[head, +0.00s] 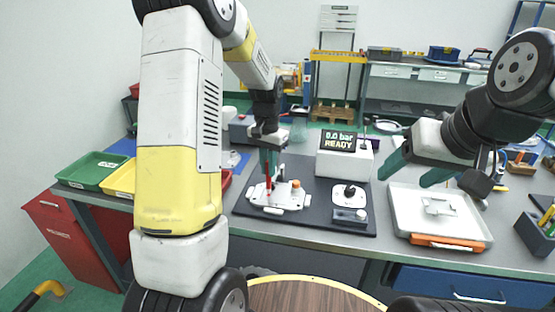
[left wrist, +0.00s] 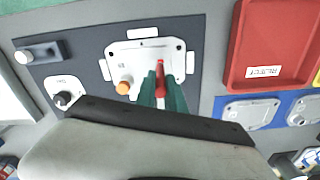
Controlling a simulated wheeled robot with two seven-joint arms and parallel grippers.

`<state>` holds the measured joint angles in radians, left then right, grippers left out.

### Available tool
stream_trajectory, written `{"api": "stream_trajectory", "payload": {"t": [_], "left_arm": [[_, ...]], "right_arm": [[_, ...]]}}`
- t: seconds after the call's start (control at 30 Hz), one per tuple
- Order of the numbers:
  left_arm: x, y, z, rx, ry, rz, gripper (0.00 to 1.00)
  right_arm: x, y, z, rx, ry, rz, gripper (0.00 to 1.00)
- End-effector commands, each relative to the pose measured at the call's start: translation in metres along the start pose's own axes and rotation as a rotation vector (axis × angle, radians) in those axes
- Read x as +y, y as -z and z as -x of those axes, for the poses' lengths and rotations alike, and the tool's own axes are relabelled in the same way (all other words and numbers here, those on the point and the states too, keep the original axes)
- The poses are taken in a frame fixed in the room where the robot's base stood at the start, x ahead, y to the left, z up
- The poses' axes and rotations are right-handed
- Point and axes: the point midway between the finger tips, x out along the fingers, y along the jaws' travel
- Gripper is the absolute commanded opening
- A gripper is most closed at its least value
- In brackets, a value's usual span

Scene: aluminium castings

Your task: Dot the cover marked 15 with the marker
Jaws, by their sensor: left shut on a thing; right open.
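My left gripper (head: 268,160) is shut on a red marker (head: 268,180), which points down over a pale metal cover (head: 280,198) on the dark mat. In the left wrist view the marker (left wrist: 160,68) lies between the green fingers (left wrist: 161,90), in front of the cover (left wrist: 140,52). I cannot tell whether the tip touches it. No number 15 is readable on any cover. My right gripper (head: 415,172) is open and empty above the white tray.
A display (head: 341,142) reading "0.0 bar READY" stands behind the dark mat (head: 314,216). A white tray (head: 480,237) with a metal part lies right. In the left wrist view, a red reject tray (left wrist: 240,82) and more covers (left wrist: 251,110) lie right.

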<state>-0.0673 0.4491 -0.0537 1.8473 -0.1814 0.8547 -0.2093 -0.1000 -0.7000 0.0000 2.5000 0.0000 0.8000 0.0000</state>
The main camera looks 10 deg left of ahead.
Motion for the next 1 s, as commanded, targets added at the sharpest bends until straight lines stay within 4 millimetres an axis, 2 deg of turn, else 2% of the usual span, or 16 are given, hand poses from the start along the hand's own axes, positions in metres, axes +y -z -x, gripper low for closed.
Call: {"api": "stream_trajectory", "payload": {"t": [0.17,1.0], "left_arm": [[0.000,0.000,0.004,-0.002,-0.001,0.000,0.00],[0.000,0.000,0.068,0.000,-0.001,0.000,0.00]], "right_arm": [[0.000,0.000,0.000,0.000,0.000,0.000,0.64],[0.000,0.000,0.000,0.000,0.000,0.000,0.64]]}}
